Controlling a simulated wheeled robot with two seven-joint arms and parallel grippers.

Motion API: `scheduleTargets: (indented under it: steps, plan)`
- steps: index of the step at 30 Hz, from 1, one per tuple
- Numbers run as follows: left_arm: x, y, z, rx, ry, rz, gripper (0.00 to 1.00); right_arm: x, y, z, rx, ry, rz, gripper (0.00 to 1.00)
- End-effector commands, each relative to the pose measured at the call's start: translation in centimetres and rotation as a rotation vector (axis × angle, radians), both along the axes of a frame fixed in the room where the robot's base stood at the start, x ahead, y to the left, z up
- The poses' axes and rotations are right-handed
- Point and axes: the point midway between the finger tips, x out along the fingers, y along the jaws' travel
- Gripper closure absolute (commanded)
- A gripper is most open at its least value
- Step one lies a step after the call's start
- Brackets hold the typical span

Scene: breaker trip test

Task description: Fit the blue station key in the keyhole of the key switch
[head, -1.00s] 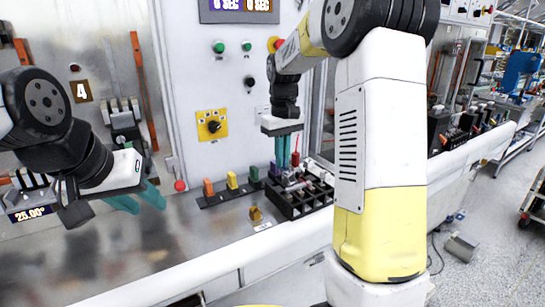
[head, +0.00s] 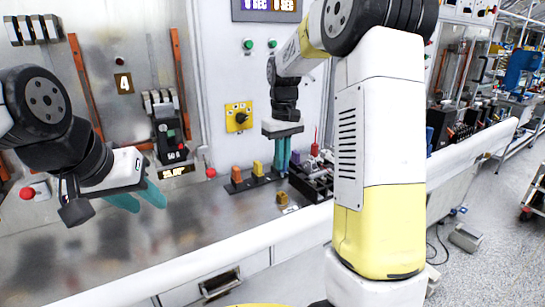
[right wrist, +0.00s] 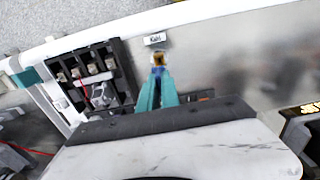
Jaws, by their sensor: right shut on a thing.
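My right gripper (head: 281,172) is shut, fingers pointing down, above the bench in front of the panel. In the right wrist view, its teal fingertips (right wrist: 157,88) close on the small blue station key (right wrist: 157,72), mostly hidden between them. A brass piece (right wrist: 158,58) shows just beyond the key; I cannot tell whether they touch. A yellow plate with a black round switch (head: 240,118), possibly the key switch, is on the panel left of my right gripper; no keyhole can be made out. My left gripper (head: 140,199) is open and empty over the bench at left.
Orange (head: 236,175) and yellow (head: 258,168) blocks stand in a row near my right gripper. A black compartment tray (head: 318,187) is to its right. A small brass block (head: 282,197) sits near the bench's front edge.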

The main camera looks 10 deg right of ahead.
Motion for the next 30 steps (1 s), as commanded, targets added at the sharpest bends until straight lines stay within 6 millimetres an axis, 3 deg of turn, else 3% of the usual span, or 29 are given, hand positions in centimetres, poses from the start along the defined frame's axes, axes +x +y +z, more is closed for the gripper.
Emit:
scheduleTargets:
  steps: [15, 30]
  plan:
    - [0.0, 0.0, 0.0, 0.0, 0.0, 0.0, 0.64, 0.0, 0.0, -4.4, 0.0, 0.0, 0.0, 1.0]
    - [0.0, 0.0, 0.0, 0.0, 0.0, 0.0, 0.64, 0.0, 0.0, -5.0, 0.0, 0.0, 0.0, 1.0]
